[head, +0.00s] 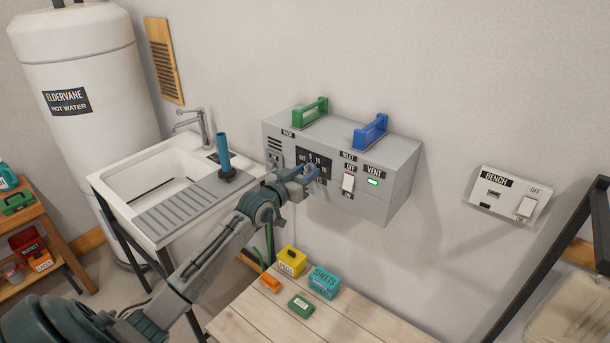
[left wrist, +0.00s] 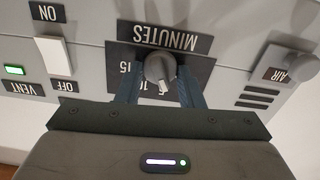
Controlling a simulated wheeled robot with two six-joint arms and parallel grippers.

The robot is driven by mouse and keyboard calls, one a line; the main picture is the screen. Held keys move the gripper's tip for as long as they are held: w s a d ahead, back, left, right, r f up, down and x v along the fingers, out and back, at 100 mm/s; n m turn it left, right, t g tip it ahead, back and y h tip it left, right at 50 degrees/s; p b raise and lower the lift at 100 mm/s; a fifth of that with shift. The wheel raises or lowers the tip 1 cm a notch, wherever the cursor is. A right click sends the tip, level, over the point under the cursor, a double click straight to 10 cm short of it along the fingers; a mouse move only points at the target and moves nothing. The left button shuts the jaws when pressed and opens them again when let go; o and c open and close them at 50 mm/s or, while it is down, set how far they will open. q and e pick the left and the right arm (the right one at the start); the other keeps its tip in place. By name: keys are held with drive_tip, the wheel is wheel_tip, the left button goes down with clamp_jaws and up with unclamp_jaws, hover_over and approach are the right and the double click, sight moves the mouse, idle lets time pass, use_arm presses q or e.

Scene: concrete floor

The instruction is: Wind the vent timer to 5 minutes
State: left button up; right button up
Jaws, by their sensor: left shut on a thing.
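The vent timer knob (left wrist: 160,68) is a grey round dial on a dark scale plate marked MINUTES, upside down in the left wrist view. My left gripper (left wrist: 158,90) is shut on the knob, one finger on each side. In the head view the left gripper (head: 303,174) is at the front of the grey control box (head: 393,178) and covers the knob.
The vent switch (head: 348,183) and a lit green lamp (head: 372,182) are right of the dial. Green (head: 310,111) and blue (head: 370,132) handles stand on the box. A sink (head: 150,190) is to the left, a wooden table (head: 340,318) with small boxes below.

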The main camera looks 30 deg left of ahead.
use_arm(q)
drive_tip(key=shift+f+m+b, duration=0.25)
drive_tip(key=shift+m+b, duration=0.45)
drive_tip(key=shift+b, duration=0.15)
drive_tip(key=shift+r+m, duration=0.2)
drive_tip(key=shift+m, duration=0.2)
drive_tip(key=o, duration=1)
drive_tip(key=shift+c, duration=0.2)
